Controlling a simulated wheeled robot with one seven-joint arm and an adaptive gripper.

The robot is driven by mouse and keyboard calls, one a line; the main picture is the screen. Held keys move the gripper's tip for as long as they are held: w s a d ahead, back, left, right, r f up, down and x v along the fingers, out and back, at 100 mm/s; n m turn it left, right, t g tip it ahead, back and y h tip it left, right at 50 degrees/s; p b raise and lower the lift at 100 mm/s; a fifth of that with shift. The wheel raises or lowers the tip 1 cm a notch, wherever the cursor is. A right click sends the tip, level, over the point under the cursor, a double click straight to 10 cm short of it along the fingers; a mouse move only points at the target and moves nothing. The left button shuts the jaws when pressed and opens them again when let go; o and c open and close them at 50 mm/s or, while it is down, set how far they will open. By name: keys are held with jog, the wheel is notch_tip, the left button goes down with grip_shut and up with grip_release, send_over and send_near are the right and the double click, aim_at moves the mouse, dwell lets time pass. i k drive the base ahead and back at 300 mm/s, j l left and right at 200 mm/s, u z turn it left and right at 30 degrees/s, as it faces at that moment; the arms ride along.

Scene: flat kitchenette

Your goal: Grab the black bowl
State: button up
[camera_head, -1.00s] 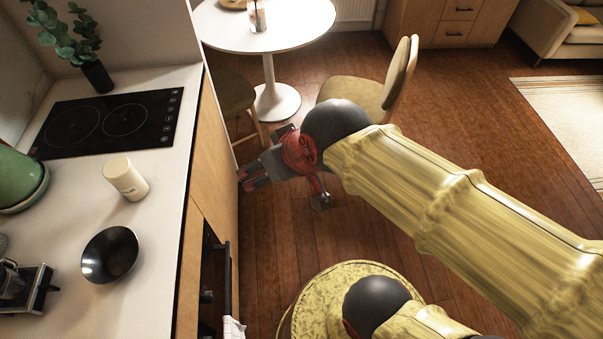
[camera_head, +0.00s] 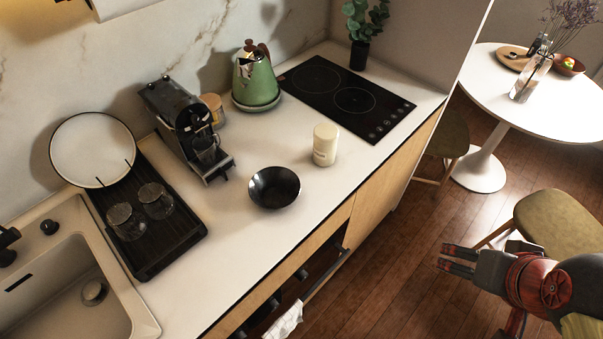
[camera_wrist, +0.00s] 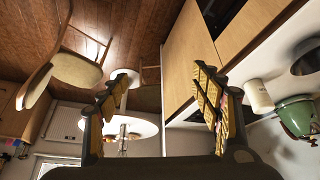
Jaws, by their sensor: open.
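The black bowl (camera_head: 274,187) sits upright on the white counter (camera_head: 235,245), near its front edge. It looks empty. In the wrist view, a dark bowl (camera_wrist: 306,60) is partly in frame at the right edge. My gripper (camera_head: 442,258) is at the lower right of the head view, out over the floor, well to the right of the bowl and apart from the counter. In the wrist view my gripper (camera_wrist: 158,88) has its two fingers spread apart with nothing between them.
A cream canister (camera_head: 326,145) stands right of the bowl. A coffee machine (camera_head: 187,128) is behind-left, with a green kettle (camera_head: 255,80) further back. A drying tray with glasses (camera_head: 150,215) and a sink (camera_head: 70,265) are left. A chair (camera_head: 560,225) is near my gripper.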

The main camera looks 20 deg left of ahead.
aim_at(274, 187)
jog(key=u, duration=1.55)
jog(key=k+l+u, duration=0.1)
jog(key=k, duration=0.25)
